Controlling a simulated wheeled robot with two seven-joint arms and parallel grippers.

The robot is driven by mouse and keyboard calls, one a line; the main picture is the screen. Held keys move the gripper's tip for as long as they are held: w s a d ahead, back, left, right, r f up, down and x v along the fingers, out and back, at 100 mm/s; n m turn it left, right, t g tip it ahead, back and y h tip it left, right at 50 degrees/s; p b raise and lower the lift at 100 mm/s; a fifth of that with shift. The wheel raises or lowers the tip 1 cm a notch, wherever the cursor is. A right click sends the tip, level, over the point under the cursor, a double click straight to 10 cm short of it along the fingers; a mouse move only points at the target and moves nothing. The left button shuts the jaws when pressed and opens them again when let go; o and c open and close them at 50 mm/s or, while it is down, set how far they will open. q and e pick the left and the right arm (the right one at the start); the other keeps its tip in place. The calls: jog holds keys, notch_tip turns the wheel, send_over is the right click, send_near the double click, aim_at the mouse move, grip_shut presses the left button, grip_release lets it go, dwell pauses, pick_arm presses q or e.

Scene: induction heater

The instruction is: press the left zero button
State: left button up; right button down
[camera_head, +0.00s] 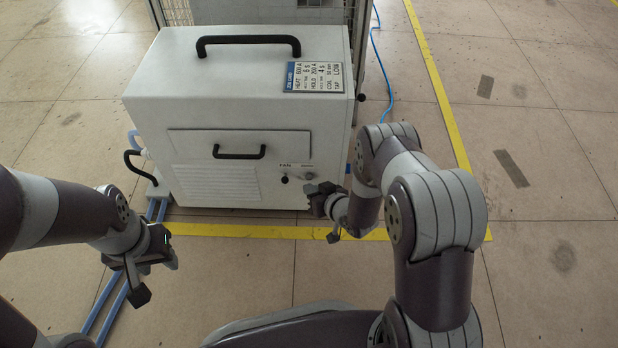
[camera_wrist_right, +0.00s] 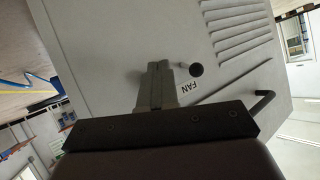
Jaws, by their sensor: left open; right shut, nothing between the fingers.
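The white heater cabinet (camera_head: 240,110) stands ahead with a small group of controls low on its front right. A black round knob (camera_head: 285,179) sits under a small label there; it also shows in the right wrist view (camera_wrist_right: 196,70), beside a label reading FAN (camera_wrist_right: 188,88). I cannot make out a button marked zero. My right gripper (camera_head: 318,194) is shut and empty, close to the front panel just right of the black knob. Its fingers (camera_wrist_right: 156,75) hide part of the panel; contact cannot be told. My left gripper (camera_head: 152,268) is open and empty, low at the left, away from the cabinet.
A black handle (camera_head: 240,154) sticks out of the cabinet front left of the controls. Another handle (camera_head: 248,42) and a settings plate (camera_head: 315,77) are on top. Floor at right is clear.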

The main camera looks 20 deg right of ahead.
dwell(0.3)
jog(key=shift+w+d, duration=0.15)
jog(key=shift+w, duration=0.25)
jog(key=shift+w+d, duration=0.1)
jog(key=shift+w, duration=0.3)
dwell(0.7)
jog(key=shift+s+a+p, duration=0.25)
jog(key=shift+s+p, duration=0.1)
jog(key=shift+s, duration=0.45)
jog(key=shift+s, duration=0.1)
